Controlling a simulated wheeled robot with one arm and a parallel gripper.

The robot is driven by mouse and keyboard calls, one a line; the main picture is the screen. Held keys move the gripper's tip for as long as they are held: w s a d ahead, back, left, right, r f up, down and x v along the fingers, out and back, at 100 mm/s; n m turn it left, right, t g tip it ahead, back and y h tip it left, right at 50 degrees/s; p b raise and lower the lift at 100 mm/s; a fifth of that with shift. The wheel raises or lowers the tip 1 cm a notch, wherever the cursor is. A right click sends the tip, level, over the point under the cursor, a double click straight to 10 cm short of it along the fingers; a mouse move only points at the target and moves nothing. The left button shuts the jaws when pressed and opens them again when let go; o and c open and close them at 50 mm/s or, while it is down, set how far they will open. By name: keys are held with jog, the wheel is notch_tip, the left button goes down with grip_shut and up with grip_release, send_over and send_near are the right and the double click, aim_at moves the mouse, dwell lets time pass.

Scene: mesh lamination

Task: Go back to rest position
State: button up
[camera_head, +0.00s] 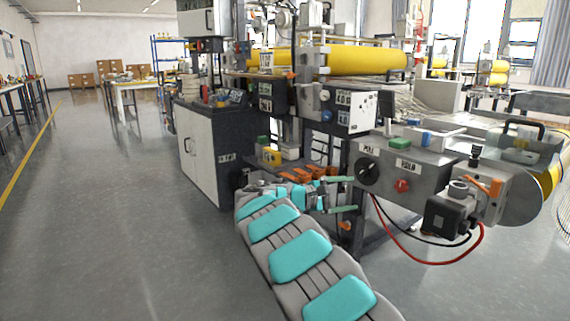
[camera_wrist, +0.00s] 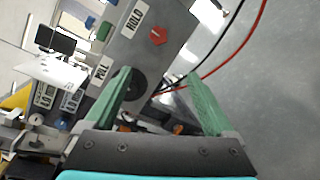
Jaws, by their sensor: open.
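My gripper (camera_head: 343,194) is open and empty, with its two green fingers apart. It points right, toward the machine's control panel (camera_head: 410,152). In the wrist view my gripper (camera_wrist: 165,95) shows its two fingers spread with nothing between them. In the wrist view the red knob (camera_wrist: 158,36) is beyond the fingers, and the black knob (camera_wrist: 130,86) is partly behind the left finger. I cannot tell the exact gap to the panel.
The laminating machine with a yellow roll (camera_head: 370,61) fills the middle and right. A white cabinet (camera_head: 200,155) stands left of my arm. A red cable (camera_head: 430,261) hangs below the panel. The grey floor (camera_head: 100,220) at the left is clear.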

jog(key=s+d+f+m+g+y, duration=0.15)
jog(key=s+d, duration=0.25)
jog(key=s, duration=0.5)
jog(key=s+d+m+g+y, duration=0.25)
jog(key=s+d, duration=0.25)
jog(key=s, duration=0.4)
jog(key=s+d+f+m+g+y, duration=0.1)
jog(key=s+d+m+g, duration=0.25)
jog(key=s, duration=0.55)
jog(key=s+a+f+m+y, duration=0.1)
jog(key=s+a+f+y, duration=0.2)
jog(key=s, duration=0.7)
jog(key=s+a+f+m+g+y, duration=0.1)
jog(key=s+a+f+y, duration=0.2)
jog(key=s+a, duration=0.4)
jog(key=s+a+f+m+y, duration=0.1)
jog(key=s+a+f+y, duration=0.2)
jog(key=s, duration=1)
jog(key=shift+s+a+f+y, duration=0.35)
jog(key=shift+a+f, duration=0.45)
jog(key=shift+a, duration=0.45)
jog(key=shift+m, duration=0.25)
